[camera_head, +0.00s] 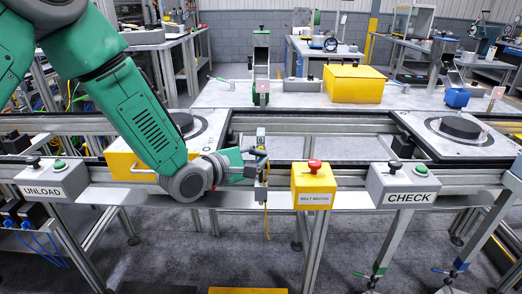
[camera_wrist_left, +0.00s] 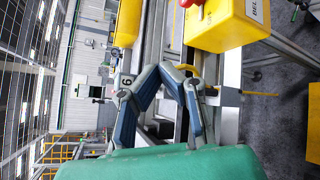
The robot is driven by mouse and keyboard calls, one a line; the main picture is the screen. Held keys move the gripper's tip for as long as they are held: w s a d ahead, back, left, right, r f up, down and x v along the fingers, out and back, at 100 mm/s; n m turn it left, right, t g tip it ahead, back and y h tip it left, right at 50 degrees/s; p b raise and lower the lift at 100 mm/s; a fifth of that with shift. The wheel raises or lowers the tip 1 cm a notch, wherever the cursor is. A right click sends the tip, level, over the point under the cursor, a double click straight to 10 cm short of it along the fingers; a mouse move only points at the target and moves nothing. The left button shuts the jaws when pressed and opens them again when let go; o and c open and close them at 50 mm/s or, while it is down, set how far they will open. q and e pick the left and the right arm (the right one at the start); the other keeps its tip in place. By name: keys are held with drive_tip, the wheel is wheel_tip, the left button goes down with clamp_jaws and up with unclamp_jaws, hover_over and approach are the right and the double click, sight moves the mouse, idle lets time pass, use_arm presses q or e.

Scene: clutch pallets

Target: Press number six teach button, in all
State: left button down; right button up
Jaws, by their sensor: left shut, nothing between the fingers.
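A small grey tag marked 6 (camera_head: 261,133) stands upright at the front rail, just left of the yellow BELT MOTOR box. The 6 also shows in the left wrist view (camera_wrist_left: 124,95), beside my gripper's finger. My left gripper (camera_head: 262,162) is at the rail, just below the 6 tag, at the end of my green arm. In the left wrist view its fingers (camera_wrist_left: 172,76) come together, shut and empty. A button at the tag cannot be made out, as the gripper covers that part. I cannot tell whether the fingers touch it. My right gripper is not in view.
The yellow BELT MOTOR box (camera_head: 313,186) with a red button stands close right of my gripper. The CHECK box (camera_head: 402,185) is farther right, the UNLOAD box (camera_head: 52,180) far left. A conveyor rail (camera_head: 340,174) runs across; a yellow bin (camera_head: 354,84) stands behind.

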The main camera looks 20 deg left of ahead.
use_arm(q)
drive_tip(key=shift+w, duration=0.15)
idle(0.3)
drive_tip(key=shift+w+a+r, duration=0.1)
drive_tip(key=shift+w, duration=0.1)
drive_tip(key=shift+w+a+p, duration=0.1)
drive_tip(key=shift+w+p, duration=0.2)
drive_tip(key=shift+w, duration=0.15)
idle(0.9)
drive_tip(key=shift+s, duration=0.1)
drive_tip(key=shift+s+d, duration=0.2)
drive_tip(key=shift+s, duration=0.55)
